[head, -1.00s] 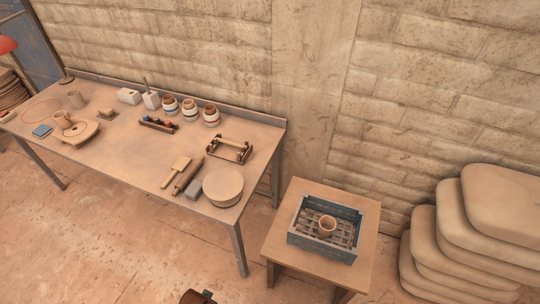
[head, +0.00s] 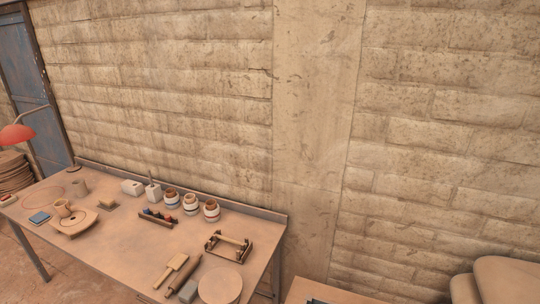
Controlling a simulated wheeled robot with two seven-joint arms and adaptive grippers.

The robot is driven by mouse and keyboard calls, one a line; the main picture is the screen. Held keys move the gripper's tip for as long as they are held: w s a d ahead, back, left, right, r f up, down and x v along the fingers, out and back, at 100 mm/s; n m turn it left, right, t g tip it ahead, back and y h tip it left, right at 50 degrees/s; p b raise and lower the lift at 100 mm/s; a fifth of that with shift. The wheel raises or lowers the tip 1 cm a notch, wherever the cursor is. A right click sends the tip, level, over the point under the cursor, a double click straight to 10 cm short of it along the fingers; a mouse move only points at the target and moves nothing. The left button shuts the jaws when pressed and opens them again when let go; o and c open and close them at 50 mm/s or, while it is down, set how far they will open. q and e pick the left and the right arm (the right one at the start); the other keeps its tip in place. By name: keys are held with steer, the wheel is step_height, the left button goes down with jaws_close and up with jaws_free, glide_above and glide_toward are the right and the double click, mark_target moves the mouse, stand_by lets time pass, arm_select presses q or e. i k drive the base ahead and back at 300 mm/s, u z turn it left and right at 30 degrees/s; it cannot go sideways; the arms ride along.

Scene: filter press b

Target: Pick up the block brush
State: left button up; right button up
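I cannot tell for certain which thing is the block brush. A small tan block-like piece (head: 107,204) lies on the left half of the long table (head: 120,245), right of a round wooden piece, and is too small to make out bristles. A flat tan paddle-shaped tool (head: 171,270) lies near the table's front edge, beside a rolling pin (head: 184,273) and a grey block (head: 188,291). Neither of my grippers is in view.
Striped jars (head: 191,204), a rack with coloured balls (head: 158,219) and a wooden frame (head: 228,246) stand on the table. A round board (head: 220,286) lies at its front right. A red lamp (head: 17,134) is at left. A brick wall rises behind.

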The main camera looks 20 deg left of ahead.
mark_target(109, 202)
steer(key=u, duration=2.5)
steer(key=i, duration=1.55)
steer(key=u, duration=0.35)
steer(key=i, duration=1.95)
steer(key=z, duration=0.65)
